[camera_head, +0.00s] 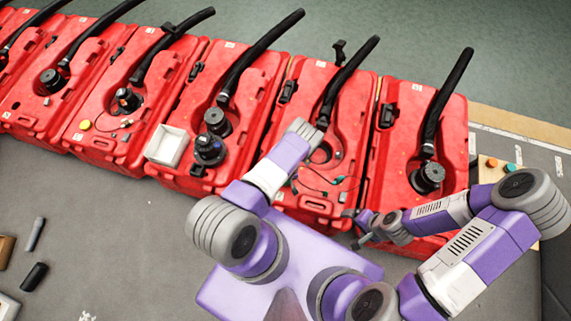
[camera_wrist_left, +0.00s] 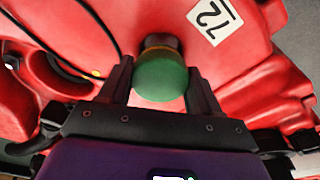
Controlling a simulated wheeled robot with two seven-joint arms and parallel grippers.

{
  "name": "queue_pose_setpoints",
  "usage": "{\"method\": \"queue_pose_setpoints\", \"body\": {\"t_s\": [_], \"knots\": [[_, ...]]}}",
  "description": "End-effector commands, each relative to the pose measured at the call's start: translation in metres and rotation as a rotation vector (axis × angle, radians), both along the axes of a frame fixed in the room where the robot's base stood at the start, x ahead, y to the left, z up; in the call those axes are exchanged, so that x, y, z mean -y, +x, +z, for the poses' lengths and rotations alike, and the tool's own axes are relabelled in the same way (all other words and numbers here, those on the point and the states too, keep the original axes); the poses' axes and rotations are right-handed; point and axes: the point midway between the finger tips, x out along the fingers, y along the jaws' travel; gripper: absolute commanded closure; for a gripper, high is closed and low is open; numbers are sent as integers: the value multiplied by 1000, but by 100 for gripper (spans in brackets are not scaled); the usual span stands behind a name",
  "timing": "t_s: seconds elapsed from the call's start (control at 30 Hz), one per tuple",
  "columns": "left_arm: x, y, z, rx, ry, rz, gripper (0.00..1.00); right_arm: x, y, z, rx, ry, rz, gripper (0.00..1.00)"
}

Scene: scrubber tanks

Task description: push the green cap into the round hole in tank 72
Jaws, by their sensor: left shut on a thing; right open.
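The green cap (camera_wrist_left: 161,77) is between the fingers of my left gripper (camera_wrist_left: 158,88), which is shut on it. A dark round part (camera_wrist_left: 162,41) shows just beyond the cap, against the red tank 72 (camera_wrist_left: 245,65). I cannot tell whether that is the hole's rim or part of the cap, nor how deep the cap sits. The number 72 label (camera_wrist_left: 214,17) is right beside it. In the head view my left arm reaches over the red tanks and hides the cap. My right gripper (camera_head: 360,231) is open near the tanks' front edge.
A row of red tanks with black hoses (camera_head: 262,55) crosses the view. A white box (camera_head: 167,146) sits at a tank's front. A side table (camera_head: 504,175) at right holds orange and teal caps. A thin black cable (camera_wrist_left: 90,25) runs near my left gripper.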

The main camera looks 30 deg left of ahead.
Motion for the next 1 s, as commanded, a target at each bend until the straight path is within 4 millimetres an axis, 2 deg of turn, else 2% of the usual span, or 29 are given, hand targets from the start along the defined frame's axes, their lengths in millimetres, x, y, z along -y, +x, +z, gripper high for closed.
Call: {"method": "queue_pose_setpoints", "body": {"t_s": [0.5,1.0], "knots": [[0,0,-10,0,0,1,66,0,0,-12,0,0,0,8],[0,0,-11,0,0,0,66,0,0,-13,0,0,0,8]]}}
